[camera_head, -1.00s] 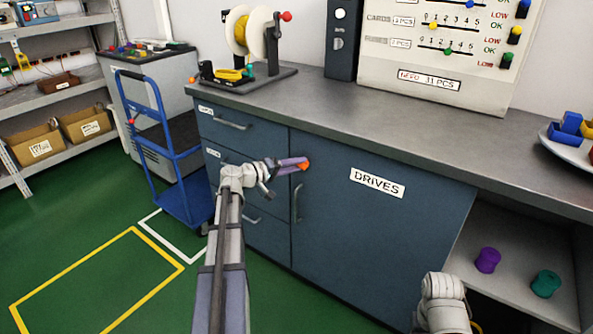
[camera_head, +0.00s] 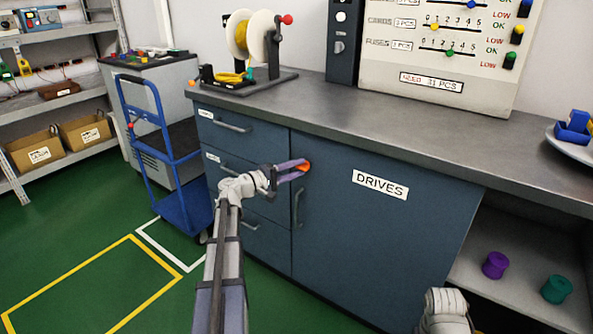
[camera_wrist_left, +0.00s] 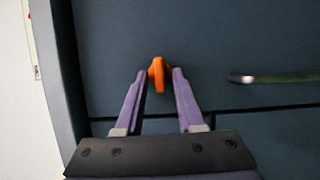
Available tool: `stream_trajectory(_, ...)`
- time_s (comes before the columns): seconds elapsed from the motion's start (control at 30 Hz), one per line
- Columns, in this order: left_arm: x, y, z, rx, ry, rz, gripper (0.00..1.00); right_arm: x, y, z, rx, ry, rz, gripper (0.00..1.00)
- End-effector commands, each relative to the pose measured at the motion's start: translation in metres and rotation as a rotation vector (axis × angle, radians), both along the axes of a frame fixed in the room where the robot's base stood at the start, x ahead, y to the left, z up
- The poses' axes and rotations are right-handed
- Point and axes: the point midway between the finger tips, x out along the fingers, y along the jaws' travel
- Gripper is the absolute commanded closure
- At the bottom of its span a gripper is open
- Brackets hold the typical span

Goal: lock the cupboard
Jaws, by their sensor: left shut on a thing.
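The cupboard door (camera_head: 375,235) is dark blue, carries a DRIVES label (camera_head: 380,184), and looks closed. An orange key or knob (camera_head: 305,166) sits near its upper left corner, above the vertical grey handle (camera_head: 298,208). My left gripper (camera_head: 298,170) reaches it from the left, its purple fingers shut on the orange piece. In the left wrist view the orange piece (camera_wrist_left: 157,75) shows between the fingertips of the left gripper (camera_wrist_left: 160,78). Part of it is hidden by the fingers. Only a link of my right arm shows at the lower right; its gripper is out of view.
Drawers (camera_head: 228,128) lie left of the door. An open shelf (camera_head: 490,280) at right holds a purple spool (camera_head: 495,265) and a teal spool (camera_head: 556,289). The grey counter (camera_head: 360,125) runs above. A blue trolley (camera_head: 185,205) stands at left.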

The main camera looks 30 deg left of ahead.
Motion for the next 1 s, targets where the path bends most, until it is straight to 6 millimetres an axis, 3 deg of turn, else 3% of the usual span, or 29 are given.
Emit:
stream_trajectory(0.3, 0.000, 0.000, 0.000, 0.000, 0.001, -0.001, 1.00, 0.000, 0.000, 0.000, 0.000, 0.000, 0.000, 0.55)
stream_trajectory(0.33, 0.000, 0.000, 0.000, 0.000, 0.001, -0.001, 0.59, 0.000, 0.000, 0.000, 0.000, 0.000, 0.000, 0.55)
stream_trajectory(0.37, 0.000, 0.000, 0.000, 0.000, 0.001, -0.001, 0.56, 0.000, 0.000, 0.000, 0.000, 0.000, 0.000, 0.55)
stream_trajectory(0.67, -0.002, 0.001, 0.000, 0.000, 0.000, 0.000, 0.55, 0.000, 0.000, 0.000, 0.000, 0.000, 0.000, 0.55)
stream_trajectory(1.0, -0.048, 0.023, -0.001, 0.000, 0.000, 0.002, 0.55, 0.000, 0.000, -0.001, 0.000, 0.000, 0.000, 0.55)
